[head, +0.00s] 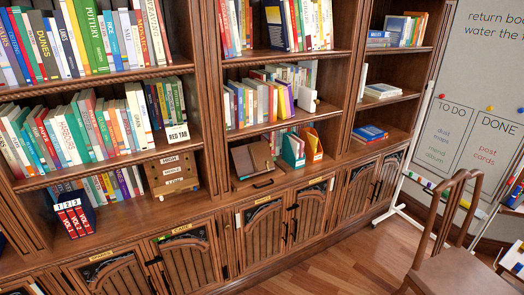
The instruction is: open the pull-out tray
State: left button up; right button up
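What looks like the pull-out tray (243,185) is a brown wooden piece at the left of the middle bay, on the ledge above the lower cabinet doors. A dark bar handle (264,184) is on its front. Brown book-like panels (252,158) stand tilted on or just behind it. I cannot tell how far the tray is out. Neither of my grippers is in view.
Cabinet doors (266,231) with dark handles are below the ledge. A wooden box with labels (172,174) stands to the left, green and orange file holders (293,150) to the right. A wooden chair (450,265) and a whiteboard (470,110) stand at right. The floor (335,268) before the middle cabinets is clear.

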aim_at(241, 162)
jog(key=u, duration=0.25)
jog(key=i, duration=1.75)
jog(key=u, duration=0.2)
